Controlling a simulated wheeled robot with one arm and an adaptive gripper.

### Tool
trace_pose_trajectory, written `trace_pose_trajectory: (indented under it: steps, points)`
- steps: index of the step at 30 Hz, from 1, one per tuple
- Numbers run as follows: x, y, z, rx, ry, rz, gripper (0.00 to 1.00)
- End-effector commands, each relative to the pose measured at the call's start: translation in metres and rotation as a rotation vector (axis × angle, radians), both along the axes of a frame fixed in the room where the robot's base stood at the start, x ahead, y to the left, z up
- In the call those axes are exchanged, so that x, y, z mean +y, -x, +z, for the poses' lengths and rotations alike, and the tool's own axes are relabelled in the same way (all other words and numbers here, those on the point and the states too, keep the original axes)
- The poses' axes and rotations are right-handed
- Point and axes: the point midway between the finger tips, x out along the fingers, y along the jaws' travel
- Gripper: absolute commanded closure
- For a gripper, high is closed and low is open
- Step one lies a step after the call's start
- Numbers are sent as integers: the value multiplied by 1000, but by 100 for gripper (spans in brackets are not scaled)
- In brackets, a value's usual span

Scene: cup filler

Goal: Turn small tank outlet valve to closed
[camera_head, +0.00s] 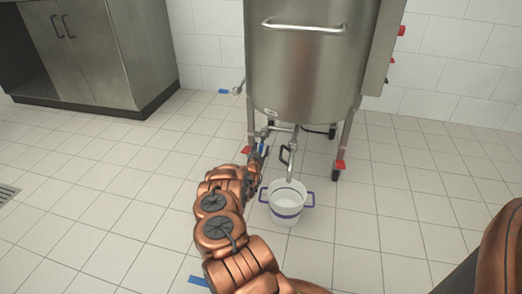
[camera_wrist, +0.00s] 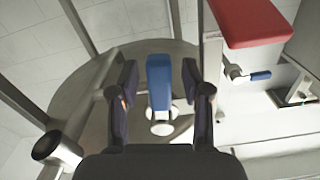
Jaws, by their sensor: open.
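The small steel tank (camera_head: 296,70) stands on legs with wheels. Below it is the outlet pipe (camera_head: 292,158), which points down over a white bucket. The outlet valve has a blue handle (camera_head: 263,147), seen small in the head view. In the wrist view the blue handle (camera_wrist: 158,80) lies between the two dark fingers of my gripper (camera_wrist: 159,72). My gripper is open, with a gap showing on both sides of the handle. In the head view my gripper (camera_head: 259,158) is under the tank's front left, partly hidden by my arm.
The white bucket (camera_head: 286,208) with purple handles stands on the floor right of my gripper. Red pedals (camera_head: 340,164) sit at the wheels; a red part (camera_wrist: 252,20) is close in the wrist view. Another blue-handled valve (camera_head: 224,91) is behind left. A cabinet (camera_head: 85,55) stands farther left.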

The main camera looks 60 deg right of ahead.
Motion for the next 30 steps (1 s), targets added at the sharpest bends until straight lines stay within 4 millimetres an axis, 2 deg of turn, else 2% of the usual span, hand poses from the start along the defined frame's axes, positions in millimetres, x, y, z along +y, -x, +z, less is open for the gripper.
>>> trace_pose_trajectory:
  steps: [3,16,30]
  points:
    - [0,0,0,0,0,0,54]
    - [0,0,0,0,0,0,99]
    - [0,0,0,0,-1,1,100]
